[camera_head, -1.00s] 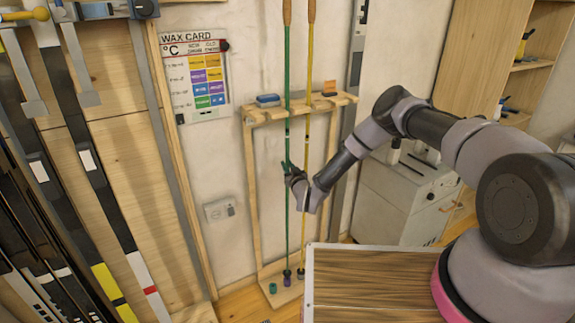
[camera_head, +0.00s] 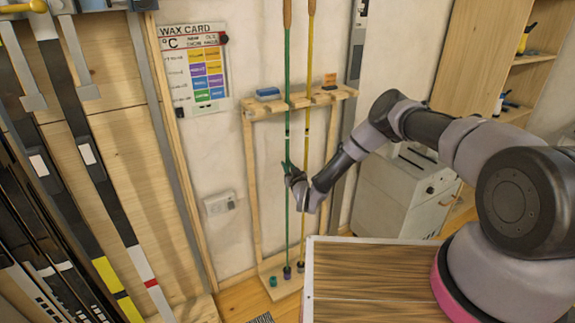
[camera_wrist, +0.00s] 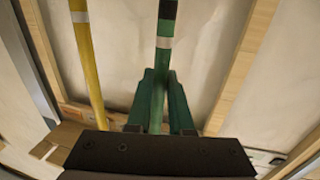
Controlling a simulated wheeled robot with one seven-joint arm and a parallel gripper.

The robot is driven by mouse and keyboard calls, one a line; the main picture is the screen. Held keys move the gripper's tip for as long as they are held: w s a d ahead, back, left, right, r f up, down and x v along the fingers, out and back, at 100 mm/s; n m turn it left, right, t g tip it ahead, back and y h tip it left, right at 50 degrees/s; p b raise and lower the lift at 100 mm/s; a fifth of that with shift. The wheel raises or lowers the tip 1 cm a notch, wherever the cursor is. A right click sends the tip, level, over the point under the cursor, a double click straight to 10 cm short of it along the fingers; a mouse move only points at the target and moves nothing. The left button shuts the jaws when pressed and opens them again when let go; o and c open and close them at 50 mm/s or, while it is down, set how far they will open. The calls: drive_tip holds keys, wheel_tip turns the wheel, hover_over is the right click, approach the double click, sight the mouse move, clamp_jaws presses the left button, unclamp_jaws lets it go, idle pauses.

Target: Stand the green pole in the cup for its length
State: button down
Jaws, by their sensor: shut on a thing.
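The green pole (camera_head: 288,130) stands nearly upright in the wooden rack, with its cork-coloured grip above the rack's notched top bar. My gripper (camera_head: 286,168) is shut on its shaft about midway down. In the wrist view the green pole (camera_wrist: 163,50) runs between the two green fingers of my gripper (camera_wrist: 161,76). On the rack's base are a purple cup (camera_head: 287,272), a green cup (camera_head: 273,281) and a dark cup (camera_head: 300,266). The green pole's foot is at the purple cup; whether it is inside or just above, I cannot tell.
The yellow pole (camera_head: 307,130) stands close to the right, its foot at the dark cup. The rack's top bar (camera_head: 268,110) carries small blocks. A wax card (camera_head: 202,70) hangs on the wall. A wooden-topped bench (camera_head: 370,285) fills the lower right foreground.

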drive_tip(key=shift+f, duration=0.75)
drive_tip(key=c, duration=0.7)
unclamp_jaws()
drive_tip(key=shift+c, duration=0.2)
drive_tip(key=v, duration=1)
drive_tip(key=shift+s+d, duration=0.15)
drive_tip(key=shift+s, duration=0.2)
